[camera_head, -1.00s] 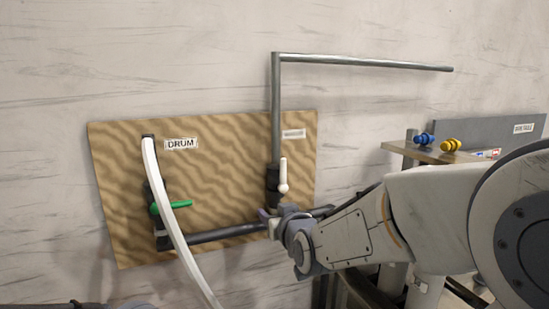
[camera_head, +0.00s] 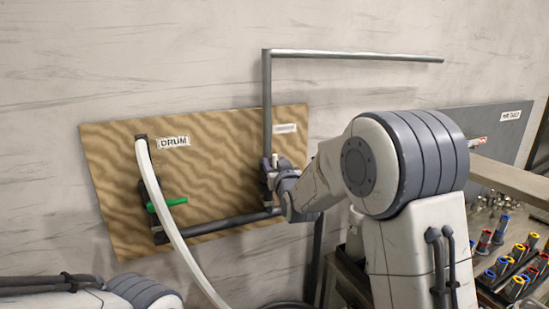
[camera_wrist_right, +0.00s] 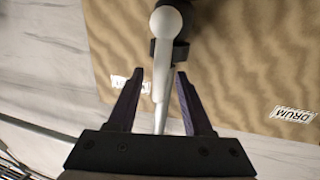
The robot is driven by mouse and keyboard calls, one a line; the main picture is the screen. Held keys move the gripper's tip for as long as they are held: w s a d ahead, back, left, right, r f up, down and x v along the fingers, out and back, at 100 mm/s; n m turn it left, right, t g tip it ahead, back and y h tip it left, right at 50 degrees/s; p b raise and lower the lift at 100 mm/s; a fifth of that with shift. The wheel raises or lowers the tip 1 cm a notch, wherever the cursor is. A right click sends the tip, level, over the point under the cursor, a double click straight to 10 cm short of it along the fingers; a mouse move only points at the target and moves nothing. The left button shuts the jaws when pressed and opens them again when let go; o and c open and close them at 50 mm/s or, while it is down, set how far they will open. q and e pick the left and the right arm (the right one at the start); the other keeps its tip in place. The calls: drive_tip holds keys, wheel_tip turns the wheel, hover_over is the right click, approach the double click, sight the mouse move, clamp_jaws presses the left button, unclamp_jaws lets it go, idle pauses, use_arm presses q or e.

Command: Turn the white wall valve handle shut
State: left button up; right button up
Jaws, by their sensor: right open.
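The white wall valve handle (camera_wrist_right: 161,62) shows in the right wrist view, with its rounded knob at the top and its length running down between the two jaw tips. My right gripper (camera_wrist_right: 158,80) is open, one finger on each side of the handle, with visible gaps in the picture. I cannot tell whether the tips reach its depth. In the head view my right gripper (camera_head: 272,163) is at the valve on the vertical pipe and hides most of the handle. My left gripper is out of view; only part of the left arm shows at bottom left.
A wooden wall board (camera_head: 225,150) carries a green-handled valve (camera_head: 170,203), a dark lower pipe (camera_head: 235,222) and a white hose (camera_head: 165,215) under a DRUM label (camera_head: 174,141). The grey pipe (camera_head: 267,100) bends right above. A bench (camera_head: 510,180) with several coloured items is at right.

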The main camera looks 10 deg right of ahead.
drive_tip(key=shift+w, duration=0.2)
clamp_jaws()
idle(1.4)
